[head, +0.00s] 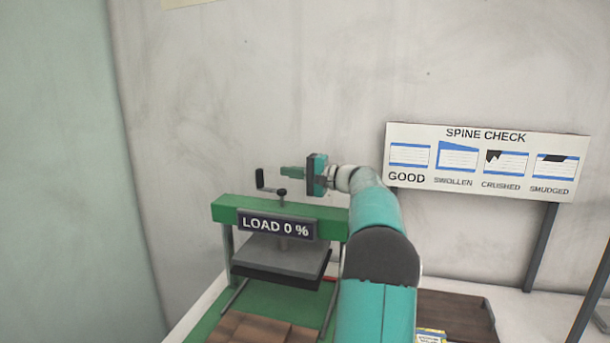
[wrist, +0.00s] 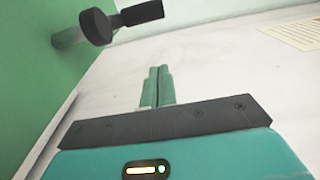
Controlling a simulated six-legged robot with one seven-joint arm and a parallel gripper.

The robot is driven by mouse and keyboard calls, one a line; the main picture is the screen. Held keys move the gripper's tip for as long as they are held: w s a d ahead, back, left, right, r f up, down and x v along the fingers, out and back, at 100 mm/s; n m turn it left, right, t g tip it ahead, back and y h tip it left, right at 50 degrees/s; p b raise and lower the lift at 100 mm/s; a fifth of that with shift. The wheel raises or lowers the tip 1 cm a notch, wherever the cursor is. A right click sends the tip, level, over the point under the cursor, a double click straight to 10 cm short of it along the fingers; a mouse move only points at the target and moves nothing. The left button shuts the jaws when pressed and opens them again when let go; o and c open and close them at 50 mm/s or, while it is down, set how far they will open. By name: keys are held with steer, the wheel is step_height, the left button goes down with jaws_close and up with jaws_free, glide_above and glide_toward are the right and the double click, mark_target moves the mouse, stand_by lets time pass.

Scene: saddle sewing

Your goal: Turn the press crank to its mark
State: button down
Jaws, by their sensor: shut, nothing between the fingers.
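The press has a green top beam (head: 226,212) with a dark sign (head: 277,226) reading "LOAD 0 %". The dark crank (head: 268,188) stands above the beam, with its upright handle (head: 260,179) at the left end of its arm. In the wrist view the crank hub (wrist: 96,27) and handle (wrist: 141,13) show at the upper left, beyond my fingertips. My gripper (head: 283,171) is level above the beam, to the right of the handle and apart from it. Its green fingers (wrist: 158,72) are together and empty. I cannot make out the crank's mark.
A grey press plate (head: 282,256) hangs under the beam over a green base (head: 265,300). A "SPINE CHECK" sign (head: 485,134) stands at the right on dark posts. The wall behind the crank is bare.

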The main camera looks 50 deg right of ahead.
steer(key=a, duration=0.1)
steer(key=w+a, duration=0.1)
steer(key=a, duration=0.2)
steer(key=shift+w+a, duration=0.2)
steer(key=shift+w, duration=0.2)
steer(key=shift+s+a, duration=0.1)
steer(key=shift+a, duration=0.05)
steer(key=shift+a+n+g+y, duration=0.3)
steer(key=shift+a+n+y, duration=0.2)
steer(key=shift+a+y, duration=0.3)
steer(key=shift+d, duration=0.1)
